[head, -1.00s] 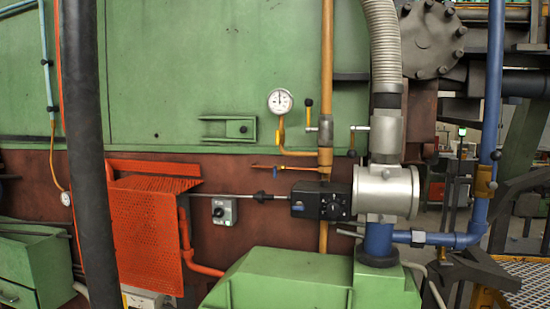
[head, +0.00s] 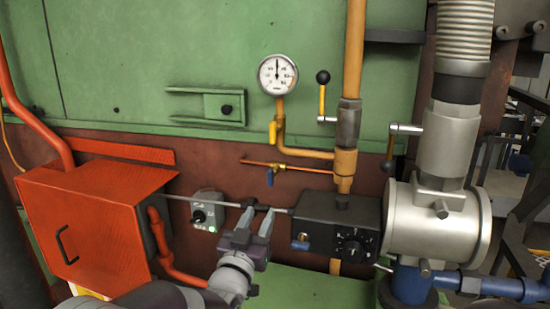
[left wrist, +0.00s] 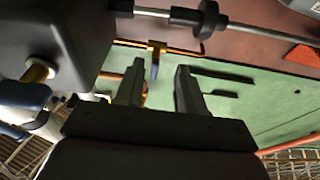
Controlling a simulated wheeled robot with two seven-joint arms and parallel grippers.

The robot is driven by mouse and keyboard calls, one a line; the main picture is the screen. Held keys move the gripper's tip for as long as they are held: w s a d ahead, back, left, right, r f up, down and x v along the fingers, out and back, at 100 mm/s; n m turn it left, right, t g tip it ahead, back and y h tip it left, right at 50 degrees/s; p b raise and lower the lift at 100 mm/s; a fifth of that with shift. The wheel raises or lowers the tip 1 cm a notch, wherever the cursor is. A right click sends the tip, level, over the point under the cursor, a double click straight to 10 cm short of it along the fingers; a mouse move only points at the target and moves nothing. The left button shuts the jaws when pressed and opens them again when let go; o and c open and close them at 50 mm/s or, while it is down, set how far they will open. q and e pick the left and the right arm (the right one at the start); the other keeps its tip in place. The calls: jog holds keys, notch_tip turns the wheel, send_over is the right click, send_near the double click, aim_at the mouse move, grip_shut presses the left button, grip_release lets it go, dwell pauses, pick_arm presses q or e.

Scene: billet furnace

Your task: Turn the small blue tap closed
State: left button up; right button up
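The small blue tap (head: 269,179) is on a thin orange pipe (head: 290,167) below the pressure gauge. Its blue handle hangs down, across the pipe's line. My left gripper (head: 256,213) is open and empty, below the tap and apart from it, close to the thin metal rod. In the left wrist view the tap's blue handle (left wrist: 154,66) shows beyond and between the two spread fingers (left wrist: 158,85). My right gripper is not in view.
A thin metal rod (head: 229,204) runs into a black box with a dial (head: 338,222), right of my left gripper. A grey switch box (head: 208,212) and an orange perforated guard (head: 95,225) are at left.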

pick_arm(q)
jog(key=t, duration=0.2)
send_near(269, 177)
jog(key=r, duration=0.2)
jog(key=shift+h, duration=0.3)
jog(key=p+x, duration=0.2)
jog(key=x, duration=0.1)
jog(key=f+p+x, duration=0.1)
jog(key=p+x, duration=0.1)
jog(key=x, duration=0.2)
jog(key=p+x, duration=0.2)
jog(key=x, duration=0.2)
jog(key=shift+w+f, duration=0.25)
jog(key=shift+w, duration=0.1)
jog(key=shift+w+r, duration=0.15)
jog(key=shift+w+d, duration=0.1)
jog(key=shift+w, duration=0.3)
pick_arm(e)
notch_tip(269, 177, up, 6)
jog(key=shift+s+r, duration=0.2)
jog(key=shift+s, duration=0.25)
pick_arm(q)
grip_shut()
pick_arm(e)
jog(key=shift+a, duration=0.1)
